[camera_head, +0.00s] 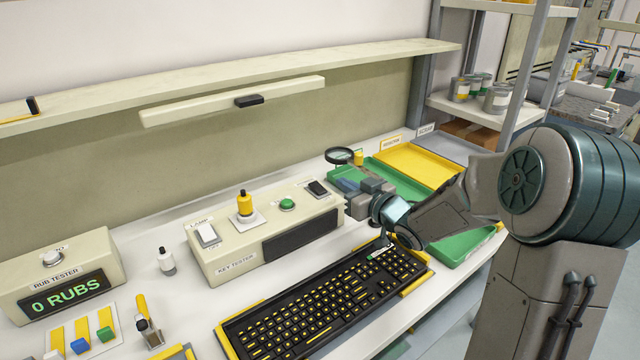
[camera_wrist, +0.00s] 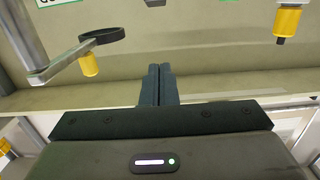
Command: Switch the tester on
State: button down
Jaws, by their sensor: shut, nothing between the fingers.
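The key tester (camera_head: 225,267) is a cream box behind the keyboard, with a dark blank front panel (camera_head: 300,236). Its top carries a white rocker (camera_head: 207,234) under a LAMP label, a yellow-capped part (camera_head: 245,204), a green button (camera_head: 287,204) and a black switch-like part (camera_head: 318,188). The rub tester (camera_head: 65,270) stands at the left, its display lit with "0 RUBS". My gripper (camera_head: 350,184) is just right of the key tester's right end, apart from the green button. Its fingers (camera_wrist: 160,70) are together and empty in the wrist view. Their tips are hard to make out in the head view.
A black keyboard (camera_head: 325,300) lies in front of the key tester. A magnifier (camera_head: 340,155) stands behind my gripper and shows in the wrist view (camera_wrist: 100,36). Green (camera_head: 468,246) and yellow (camera_head: 415,160) trays lie right.

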jog(key=shift+w, duration=0.1)
send_over(320, 189)
jog(key=s, duration=0.1)
jog(key=shift+s+d+f+p, duration=0.15)
jog(key=shift+d+f+p, duration=0.15)
jog(key=shift+d, duration=0.05)
jog(key=f, duration=0.2)
jog(key=w+f, duration=0.1)
jog(key=shift+w+a, duration=0.1)
jog(key=shift+a, duration=0.3)
jog(key=shift+w+f, duration=0.1)
jog(key=shift+f, duration=0.45)
